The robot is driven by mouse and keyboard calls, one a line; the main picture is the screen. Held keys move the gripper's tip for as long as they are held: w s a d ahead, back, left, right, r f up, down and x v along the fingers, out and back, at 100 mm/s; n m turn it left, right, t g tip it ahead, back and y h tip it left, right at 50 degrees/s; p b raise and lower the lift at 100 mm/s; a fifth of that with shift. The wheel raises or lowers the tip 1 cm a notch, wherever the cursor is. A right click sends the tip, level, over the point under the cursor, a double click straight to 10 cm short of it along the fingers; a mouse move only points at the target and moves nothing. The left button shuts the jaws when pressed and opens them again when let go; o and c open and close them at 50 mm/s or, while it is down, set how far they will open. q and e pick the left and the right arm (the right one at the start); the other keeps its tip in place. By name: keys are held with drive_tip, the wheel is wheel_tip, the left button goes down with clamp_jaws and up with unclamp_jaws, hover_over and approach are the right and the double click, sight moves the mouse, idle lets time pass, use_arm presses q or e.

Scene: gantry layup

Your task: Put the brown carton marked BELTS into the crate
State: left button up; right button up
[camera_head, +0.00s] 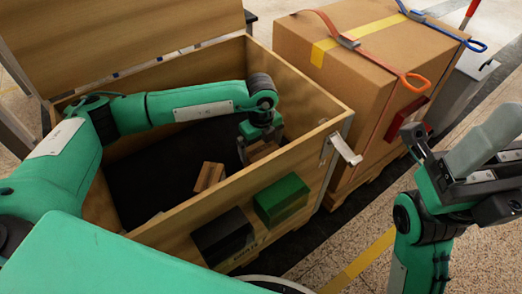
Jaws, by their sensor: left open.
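The crate (175,243) is a large open wooden box with a dark floor, and its lid (115,35) stands raised at the back. My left arm reaches over the crate, and my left gripper (260,146) points down inside it near the right wall. Its jaws are open around or just above a brown carton (262,151); I cannot tell whether they touch it. A second small brown block or carton (208,177) lies tilted inside the crate to the left. No BELTS marking is readable on either. My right gripper (448,165) is outside the crate at the right; its jaw state is unclear.
A green box (282,200) and a black box (222,236) are at the crate's front outer side. A big strapped carton (345,70) stands right behind the crate. A metal latch (345,150) juts from the crate's corner. A red object (409,118) is beside the carton.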

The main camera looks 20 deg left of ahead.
use_arm(q)
wheel_tip(320, 180, up, 7)
drive_tip(key=shift+f+p, duration=0.15)
drive_tip(key=shift+p, duration=0.75)
